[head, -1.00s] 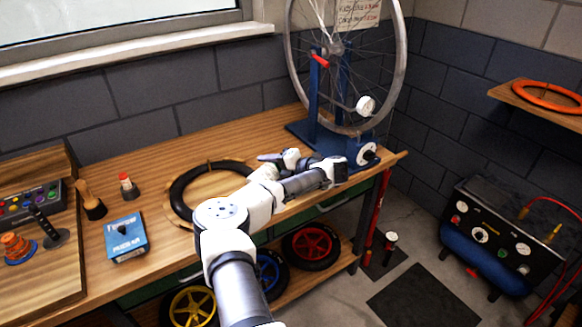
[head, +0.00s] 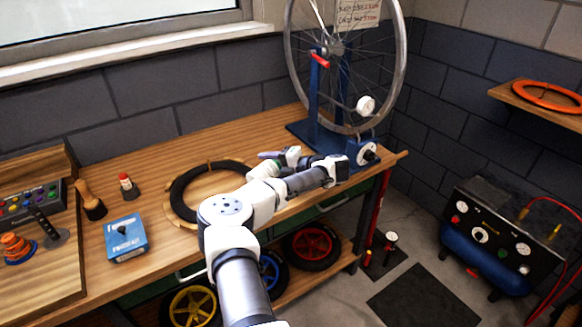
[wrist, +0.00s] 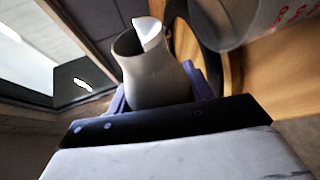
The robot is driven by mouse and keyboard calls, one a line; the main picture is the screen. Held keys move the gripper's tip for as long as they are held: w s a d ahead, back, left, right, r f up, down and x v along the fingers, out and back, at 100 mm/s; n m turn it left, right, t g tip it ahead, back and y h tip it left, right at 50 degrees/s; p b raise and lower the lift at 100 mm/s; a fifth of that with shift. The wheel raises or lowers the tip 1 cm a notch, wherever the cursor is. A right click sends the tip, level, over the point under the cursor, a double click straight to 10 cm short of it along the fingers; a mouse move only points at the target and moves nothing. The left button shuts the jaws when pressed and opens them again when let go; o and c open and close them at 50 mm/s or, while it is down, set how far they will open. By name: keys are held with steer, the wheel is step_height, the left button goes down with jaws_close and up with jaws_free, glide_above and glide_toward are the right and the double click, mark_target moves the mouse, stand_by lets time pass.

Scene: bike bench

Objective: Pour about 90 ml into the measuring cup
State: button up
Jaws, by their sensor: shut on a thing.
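My gripper (wrist: 157,90) is shut on a pale grey jug (wrist: 158,78), with its purple fingers on either side of the body. In the wrist view the jug's dark mouth and white spout show at the top. The room appears rolled in that view, so the jug looks tilted. The clear measuring cup (wrist: 250,22) with red markings is partly in view at the upper right, apart from the jug. No liquid or stream is visible. In the head view my gripper (head: 270,156) is over the bench, and I cannot make out the jug or cup there.
The wooden bench (head: 160,150) holds a black tyre (head: 183,190), a blue box (head: 126,238), a small red-capped bottle (head: 128,186) and a brush (head: 90,200). A wheel in a blue truing stand (head: 313,95) stands behind my gripper. The bench's back middle is clear.

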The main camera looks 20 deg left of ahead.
steer(key=shift+r, duration=0.15)
stand_by(0.3)
steer(key=shift+w+d+f+m+g+y, duration=0.2)
steer(key=shift+m+g+y, duration=0.1)
steer(key=shift+m, duration=0.4)
stand_by(1.1)
steer(key=shift+w+m, duration=0.1)
steer(key=shift+m, duration=0.2)
stand_by(0.6)
steer(key=shift+s+a+n, duration=0.2)
steer(key=shift+n, duration=0.8)
steer(key=shift+f+n+t+h, duration=0.3)
steer(key=shift+n+t+h, duration=0.2)
steer(key=shift+s+a+f+n, duration=0.1)
steer(key=shift+s+f+n, duration=0.15)
steer(key=shift+f+n, duration=0.25)
steer(key=shift+s+f+t+h+b, duration=0.1)
steer(key=shift+f+t+h+b, duration=0.15)
steer(key=shift+b, duration=0.45)
steer(key=shift+r+n+t+h+b, duration=0.3)
steer(key=shift+r+n+b, duration=0.2)
steer(key=shift+b, duration=0.25)
steer(key=shift+n+b, duration=0.3)
steer(key=shift+b, duration=0.6)
